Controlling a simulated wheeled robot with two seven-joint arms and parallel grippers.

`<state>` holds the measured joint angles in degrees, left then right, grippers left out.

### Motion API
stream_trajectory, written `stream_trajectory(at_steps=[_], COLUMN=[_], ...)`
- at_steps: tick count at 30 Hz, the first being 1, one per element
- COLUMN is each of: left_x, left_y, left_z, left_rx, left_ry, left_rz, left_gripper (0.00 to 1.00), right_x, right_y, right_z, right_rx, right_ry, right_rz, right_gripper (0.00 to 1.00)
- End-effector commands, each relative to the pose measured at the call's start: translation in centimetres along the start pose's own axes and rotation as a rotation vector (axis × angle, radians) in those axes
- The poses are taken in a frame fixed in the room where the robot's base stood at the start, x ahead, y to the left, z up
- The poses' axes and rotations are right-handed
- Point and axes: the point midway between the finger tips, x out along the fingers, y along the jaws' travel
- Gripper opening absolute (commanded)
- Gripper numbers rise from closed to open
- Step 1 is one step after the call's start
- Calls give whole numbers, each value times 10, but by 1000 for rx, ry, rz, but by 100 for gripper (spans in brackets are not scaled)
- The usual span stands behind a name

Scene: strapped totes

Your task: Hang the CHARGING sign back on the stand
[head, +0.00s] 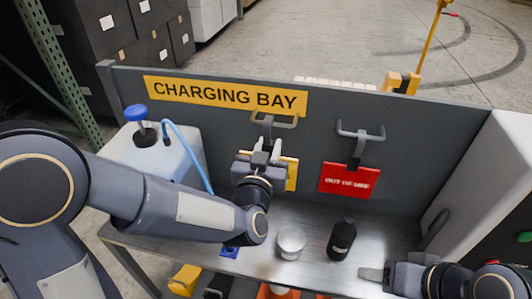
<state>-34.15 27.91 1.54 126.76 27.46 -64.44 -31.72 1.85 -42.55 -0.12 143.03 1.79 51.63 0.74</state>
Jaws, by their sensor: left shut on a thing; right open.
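My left gripper (264,156) is in front of the grey back panel, shut on a yellow sign (292,172). Most of the sign, including any lettering, is hidden behind the gripper. A grey two-pronged hook (288,124) sticks out of the panel just above the gripper, under the yellow CHARGING BAY plate (226,95). I cannot tell whether the sign touches this hook. A second hook (360,134) to the right has a red OUT OF USE sign (349,181) below it. My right gripper (374,276) is open and empty low at the bench's front right.
On the metal bench (315,252) stand a white round tub (291,242) and a black bottle (342,239). A translucent canister (150,150) with a blue pump and hose stands at left. A white cabinet (490,180) bounds the right side.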

Motion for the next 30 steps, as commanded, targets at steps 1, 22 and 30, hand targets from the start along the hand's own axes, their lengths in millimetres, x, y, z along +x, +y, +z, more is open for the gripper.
stream_trajectory(at_steps=[1,22,30], left_x=[5,45,45], left_y=[-1,0,0], left_z=[-1,18,29], left_rx=[0,0,0], left_ry=[1,1,1], left_rz=[-2,0,0], left_gripper=[0,0,0], right_x=[-1,7,15], right_y=[0,3,7], right_z=[0,3,8], right_rx=[0,0,0], right_ry=[0,0,0], right_rz=[0,0,0], right_gripper=[56,56,56])
